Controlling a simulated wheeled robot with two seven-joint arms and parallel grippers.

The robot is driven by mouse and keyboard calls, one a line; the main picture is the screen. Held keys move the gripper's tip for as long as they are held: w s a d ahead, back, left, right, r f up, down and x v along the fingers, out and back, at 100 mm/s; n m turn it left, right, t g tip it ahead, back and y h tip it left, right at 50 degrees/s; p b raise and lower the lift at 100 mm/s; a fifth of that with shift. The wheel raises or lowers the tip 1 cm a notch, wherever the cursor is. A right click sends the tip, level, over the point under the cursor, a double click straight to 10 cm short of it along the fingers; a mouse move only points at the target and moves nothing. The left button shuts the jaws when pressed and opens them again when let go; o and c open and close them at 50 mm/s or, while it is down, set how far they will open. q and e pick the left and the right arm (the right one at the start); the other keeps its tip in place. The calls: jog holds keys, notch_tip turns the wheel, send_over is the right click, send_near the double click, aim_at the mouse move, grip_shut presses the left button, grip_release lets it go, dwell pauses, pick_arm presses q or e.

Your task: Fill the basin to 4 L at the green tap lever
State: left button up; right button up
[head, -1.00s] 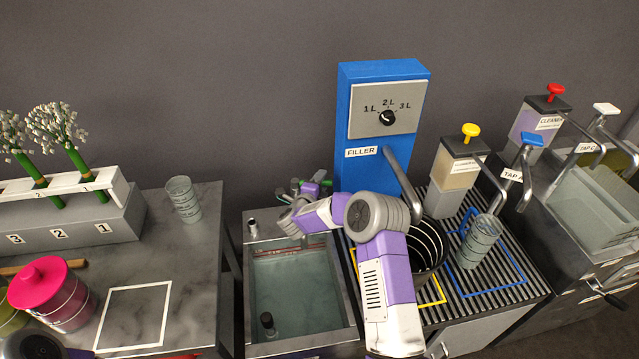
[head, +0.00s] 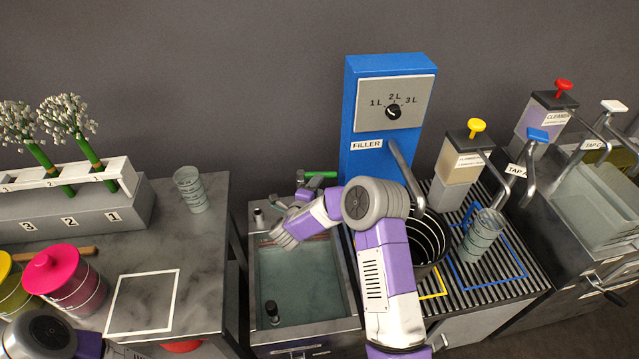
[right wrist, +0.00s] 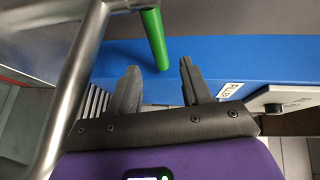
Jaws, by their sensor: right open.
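The basin (head: 347,290) is a grey sink holding clear water, with a dark upright drain piece (head: 272,312) near its front left. A reddish line runs along its back wall; I cannot read any marks. The green tap lever (head: 320,174) lies behind the basin, beside the blue filler. My right gripper (head: 297,197) is above the basin's back edge, close to the lever, partly hidden by my own arm. In the right wrist view, my open fingers (right wrist: 158,85) have the lever's green end (right wrist: 156,40) between their tips, with gaps on both sides. My left gripper is out of view.
The blue filler (head: 360,80) with a dial stands behind right. A dark bucket (head: 440,235) and a clear ribbed cup (head: 482,238) stand on the slatted rack.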

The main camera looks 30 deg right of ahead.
jog(key=shift+c, duration=0.2)
jog(key=shift+w+r, duration=0.1)
jog(key=shift+c, duration=1.3)
jog(key=w+r+n+t+y+p, duration=0.1)
jog(key=w+r+p, duration=0.1)
jog(key=w+a+r+n+t+y+p, duration=0.1)
jog(key=w+r, duration=0.1)
jog(key=shift+w+r+n+y+p, duration=0.1)
jog(key=shift+r+n+y+p, duration=0.15)
jog(key=shift+n+y+p, duration=0.1)
grip_shut()
jog(key=w+a+r+n+y+p, duration=0.45)
jog(key=w+r+n+y, duration=0.3)
jog(key=n+y, duration=0.35)
jog(key=s+d+r+n+g+h+p, duration=0.3)
jog(key=s+d+r+n+g+p, duration=0.2)
jog(key=s+d+r+n+g, duration=0.45)
jog(key=w+d+f+b, duration=0.1)
jog(key=w+f, duration=0.1)
jog(key=f, duration=0.8)
jog(key=w+d+f+m+b, duration=0.1)
jog(key=d+f+b, duration=0.1)
jog(key=f, duration=0.8)
jog(key=shift+w+d+t, duration=0.2)
jog(key=shift+w+t, duration=0.15)
jog(key=shift+t, duration=0.1)
